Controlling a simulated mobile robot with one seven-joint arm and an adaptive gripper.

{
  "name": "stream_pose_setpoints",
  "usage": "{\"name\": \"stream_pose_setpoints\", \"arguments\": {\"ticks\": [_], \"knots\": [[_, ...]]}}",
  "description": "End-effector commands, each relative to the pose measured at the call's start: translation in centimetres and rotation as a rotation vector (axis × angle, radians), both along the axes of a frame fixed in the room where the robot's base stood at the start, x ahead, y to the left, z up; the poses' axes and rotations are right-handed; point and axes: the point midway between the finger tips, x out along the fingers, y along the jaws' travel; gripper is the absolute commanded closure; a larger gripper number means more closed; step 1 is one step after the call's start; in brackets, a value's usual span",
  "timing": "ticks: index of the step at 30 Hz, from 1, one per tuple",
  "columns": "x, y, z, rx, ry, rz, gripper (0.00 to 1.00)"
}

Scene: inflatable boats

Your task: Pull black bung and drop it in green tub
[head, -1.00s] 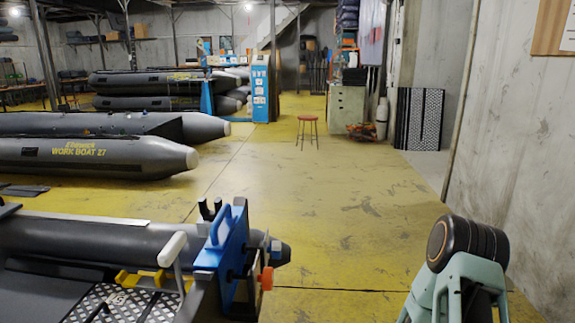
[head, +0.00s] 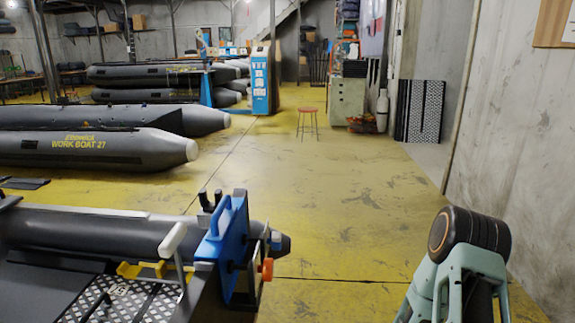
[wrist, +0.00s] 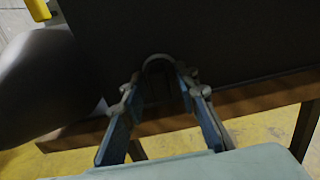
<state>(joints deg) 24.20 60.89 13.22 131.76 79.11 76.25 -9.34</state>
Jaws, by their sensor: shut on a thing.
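In the wrist view, my gripper (wrist: 161,84) is closed in on a small fitting at a dark, flat panel (wrist: 225,45). A grey ring-shaped part (wrist: 158,61) arches between the fingertips. I take the held thing to be the black bung; its body is mostly hidden between the fingers and in shadow. Whether it still sits in the panel or is free of it, I cannot tell. My gripper is not visible in the head view. The green tub shows in neither view.
A brown bar (wrist: 255,98) with legs runs below the panel, over yellow floor. In the head view, a grey boat (head: 100,235) with a blue bracket (head: 225,240) and orange knob (head: 266,270) lies at left. A red stool (head: 308,112) stands on open floor.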

Motion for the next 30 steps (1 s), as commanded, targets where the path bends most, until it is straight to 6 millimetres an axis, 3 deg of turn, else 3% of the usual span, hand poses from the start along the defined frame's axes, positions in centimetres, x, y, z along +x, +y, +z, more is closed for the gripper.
{"name": "stream_pose_setpoints", "arguments": {"ticks": [30], "knots": [[-0.2, -4.1, 0.0, 0.000, -0.001, -0.002, 1.00]]}}
